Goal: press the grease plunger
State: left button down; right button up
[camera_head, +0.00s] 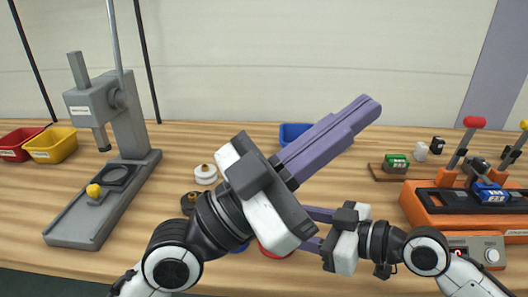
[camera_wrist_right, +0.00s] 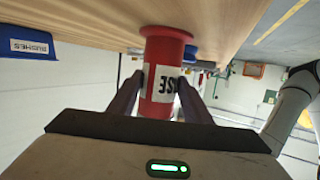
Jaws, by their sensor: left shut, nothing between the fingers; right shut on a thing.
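A red cylinder (camera_wrist_right: 160,85) with a white label, partly readable as "SE", stands between the fingers of my right gripper (camera_wrist_right: 158,95) in the right wrist view. It has a wide red flange at the table end. In the head view only a red edge (camera_head: 274,252) shows below my left gripper. My right gripper (camera_head: 308,230) is shut on this cylinder. My left gripper (camera_head: 370,104) is shut and empty, its fingers pointing up and right above the table. My left gripper hides most of the cylinder, and I cannot make out the plunger.
A grey press (camera_head: 112,120) stands at left, beside yellow (camera_head: 55,147) and red (camera_head: 14,146) bins. A blue bin (camera_head: 291,131) is behind my left gripper. White (camera_head: 205,174) and dark (camera_head: 188,203) round parts lie mid-table.

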pick_arm(q)
jog(key=w+a+r+m+t, duration=0.1)
jog(key=w+a+r+m, duration=0.1)
jog(key=w+a+r, duration=0.3)
jog(key=w+a+f+n+g+y, duration=0.25)
jog(key=w+a+f+y, duration=0.2)
jog(key=w+f, duration=0.35)
jog(key=s+a+f+m+g+y, duration=0.1)
jog(key=s+a+m+g+y, duration=0.1)
jog(key=a+g, duration=0.6)
jog(key=shift+s+a+f+m+g, duration=0.15)
jog(key=shift+a+f+m+g, duration=0.25)
jog(key=shift+a, duration=0.7)
jog(key=shift+d, duration=0.15)
